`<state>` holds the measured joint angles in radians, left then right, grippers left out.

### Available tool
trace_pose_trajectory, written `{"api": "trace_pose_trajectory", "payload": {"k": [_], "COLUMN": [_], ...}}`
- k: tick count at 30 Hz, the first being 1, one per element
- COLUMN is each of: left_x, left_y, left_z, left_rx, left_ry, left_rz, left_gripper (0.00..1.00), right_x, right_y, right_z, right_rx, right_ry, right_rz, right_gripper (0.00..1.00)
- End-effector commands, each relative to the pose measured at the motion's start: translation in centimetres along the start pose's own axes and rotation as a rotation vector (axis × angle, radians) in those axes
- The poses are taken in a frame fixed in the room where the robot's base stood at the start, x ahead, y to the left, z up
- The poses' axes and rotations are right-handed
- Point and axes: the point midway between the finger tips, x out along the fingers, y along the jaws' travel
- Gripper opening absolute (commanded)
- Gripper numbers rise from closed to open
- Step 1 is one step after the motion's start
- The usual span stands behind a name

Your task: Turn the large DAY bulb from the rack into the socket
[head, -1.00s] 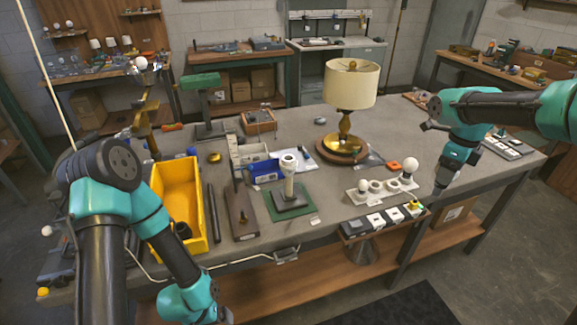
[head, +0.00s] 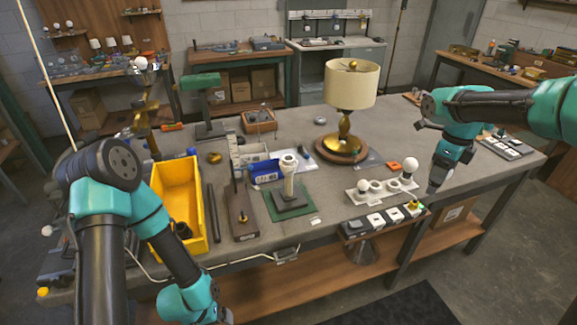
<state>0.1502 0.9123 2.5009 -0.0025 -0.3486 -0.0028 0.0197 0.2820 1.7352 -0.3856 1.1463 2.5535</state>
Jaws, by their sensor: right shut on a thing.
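A white bulb rack (head: 382,191) stands near the table's front right edge. A large round white bulb (head: 410,165) is upright at its right end, and a smaller white bulb (head: 362,186) at its left end.
A brass lamp with a cream shade (head: 351,85) stands behind the rack. A yellow bin (head: 180,205) is at the left, with a blue box (head: 265,172) near the post. A labelled card strip (head: 381,220) runs along the front edge. Table between post and rack is mostly clear.

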Motion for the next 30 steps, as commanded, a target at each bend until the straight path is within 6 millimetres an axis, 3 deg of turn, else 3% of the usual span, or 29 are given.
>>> {"api": "trace_pose_trajectory", "payload": {"k": [30], "left_x": [0.0], "left_y": [0.0], "left_z": [0.0], "left_rx": [0.0], "left_ry": [0.0], "left_rz": [0.0], "left_gripper": [0.93], "right_x": [0.0], "right_y": [0.6], "right_z": [1.5], "right_rx": [0.0], "right_ry": [0.0], "right_rz": [0.0], "right_gripper": [0.41]}}
